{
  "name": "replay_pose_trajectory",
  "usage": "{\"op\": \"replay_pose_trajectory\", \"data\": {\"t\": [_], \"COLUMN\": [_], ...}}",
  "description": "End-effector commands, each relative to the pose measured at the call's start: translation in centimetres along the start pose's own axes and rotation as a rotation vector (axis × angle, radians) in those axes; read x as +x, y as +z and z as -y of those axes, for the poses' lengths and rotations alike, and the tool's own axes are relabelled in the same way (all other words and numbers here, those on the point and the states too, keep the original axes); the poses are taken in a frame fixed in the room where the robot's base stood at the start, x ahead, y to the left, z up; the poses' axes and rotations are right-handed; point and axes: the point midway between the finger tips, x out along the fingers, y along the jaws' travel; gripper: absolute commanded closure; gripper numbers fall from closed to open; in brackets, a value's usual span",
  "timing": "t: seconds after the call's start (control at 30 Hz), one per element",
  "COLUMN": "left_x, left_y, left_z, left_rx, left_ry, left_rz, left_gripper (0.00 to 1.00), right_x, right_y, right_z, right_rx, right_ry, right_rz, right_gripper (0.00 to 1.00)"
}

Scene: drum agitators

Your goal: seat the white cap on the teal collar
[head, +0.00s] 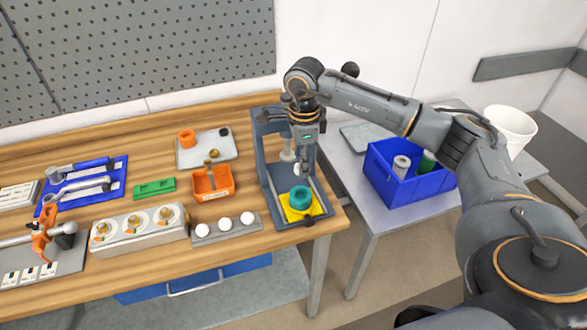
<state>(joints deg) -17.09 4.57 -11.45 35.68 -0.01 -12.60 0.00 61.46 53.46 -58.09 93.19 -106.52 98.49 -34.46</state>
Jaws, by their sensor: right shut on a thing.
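The teal collar (300,196) sits on a yellow block (290,214) on the base of a blue-grey stand at the right end of the wooden bench. My right gripper (300,165) points down inside the stand, above the collar. It is shut on a small white piece (298,170), which looks like the white cap and is mostly hidden by the fingers. A gap shows between this piece and the collar. Three round white pieces (225,224) sit in a row on a grey rack to the left. My left gripper is out of view.
The stand's upright (263,150) is close beside my right gripper. An orange bin (212,185) and a grey block with dials (140,232) are to the left. A blue crate (410,190) holding cylinders stands on the side table to the right.

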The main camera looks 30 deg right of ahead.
Motion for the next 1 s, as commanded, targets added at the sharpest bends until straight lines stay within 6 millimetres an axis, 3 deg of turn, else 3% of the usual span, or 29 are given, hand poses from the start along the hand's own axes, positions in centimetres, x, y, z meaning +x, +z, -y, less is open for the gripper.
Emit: {"op": "replay_pose_trajectory", "data": {"t": [0.43,0.7,1.0], "left_x": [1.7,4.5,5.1], "left_y": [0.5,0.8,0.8], "left_z": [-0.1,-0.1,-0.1], "left_rx": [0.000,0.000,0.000], "left_ry": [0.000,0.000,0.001], "left_rz": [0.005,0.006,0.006], "left_gripper": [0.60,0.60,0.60], "right_x": [3.3,6.6,7.5], "right_y": [-0.1,-0.1,-0.1], "right_z": [0.0,0.0,0.0], "right_rx": [0.013,0.011,0.011], "right_ry": [0.002,0.001,0.001], "right_rz": [-0.001,-0.001,-0.001], "right_gripper": [0.88,0.88,0.88]}}
